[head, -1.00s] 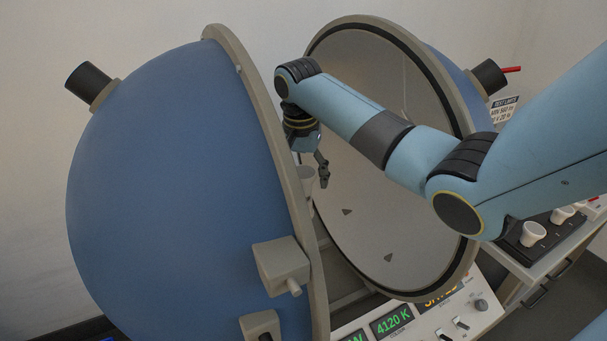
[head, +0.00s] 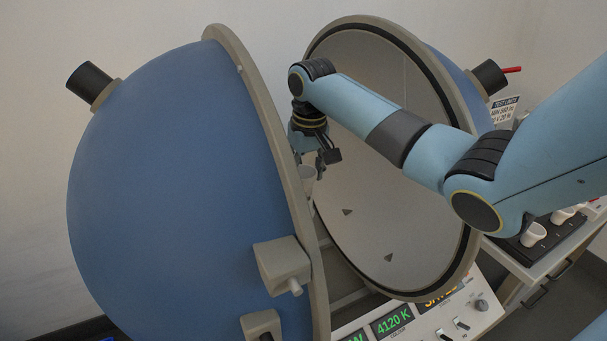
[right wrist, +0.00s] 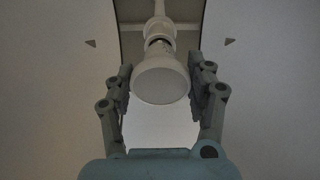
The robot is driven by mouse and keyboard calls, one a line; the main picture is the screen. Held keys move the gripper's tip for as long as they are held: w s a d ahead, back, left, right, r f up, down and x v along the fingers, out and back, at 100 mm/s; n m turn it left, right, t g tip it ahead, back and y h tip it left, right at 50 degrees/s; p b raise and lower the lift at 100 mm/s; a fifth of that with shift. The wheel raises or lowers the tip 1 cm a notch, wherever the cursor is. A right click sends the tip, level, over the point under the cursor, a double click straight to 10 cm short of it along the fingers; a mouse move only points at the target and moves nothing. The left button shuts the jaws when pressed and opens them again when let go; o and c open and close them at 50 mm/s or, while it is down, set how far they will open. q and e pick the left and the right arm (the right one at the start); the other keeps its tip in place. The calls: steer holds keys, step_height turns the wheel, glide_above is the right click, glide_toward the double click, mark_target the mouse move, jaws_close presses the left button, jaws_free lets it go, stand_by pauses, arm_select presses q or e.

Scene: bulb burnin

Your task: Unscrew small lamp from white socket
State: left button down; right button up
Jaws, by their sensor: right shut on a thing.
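The small lamp (right wrist: 160,82) is a pale, round-faced bulb, seen face-on in the right wrist view. Behind it is the white socket (right wrist: 158,28) on a pale stem, with a dark band between them. Whether the thread is engaged cannot be told. My right gripper (right wrist: 162,76) has a finger on each side of the lamp and is shut on it. In the head view the right gripper (head: 318,164) points down between the two sphere halves, and the pale lamp (head: 307,178) shows below it, partly hidden by the rim. My left gripper is not in view.
The left blue hemisphere (head: 165,190) and the open right half with its pale inside (head: 365,210) stand close around my right arm. A control panel (head: 410,325) with a 4120 K display is below. A dark tray with white cup-shaped items (head: 533,236) is at right.

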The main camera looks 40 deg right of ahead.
steer(key=n, duration=0.5)
steer(key=shift+d+y, duration=0.2)
steer(key=shift+y, duration=0.1)
steer(key=shift+r, duration=0.15)
steer(key=shift+r, duration=1.6)
steer(key=shift+r, duration=0.1)
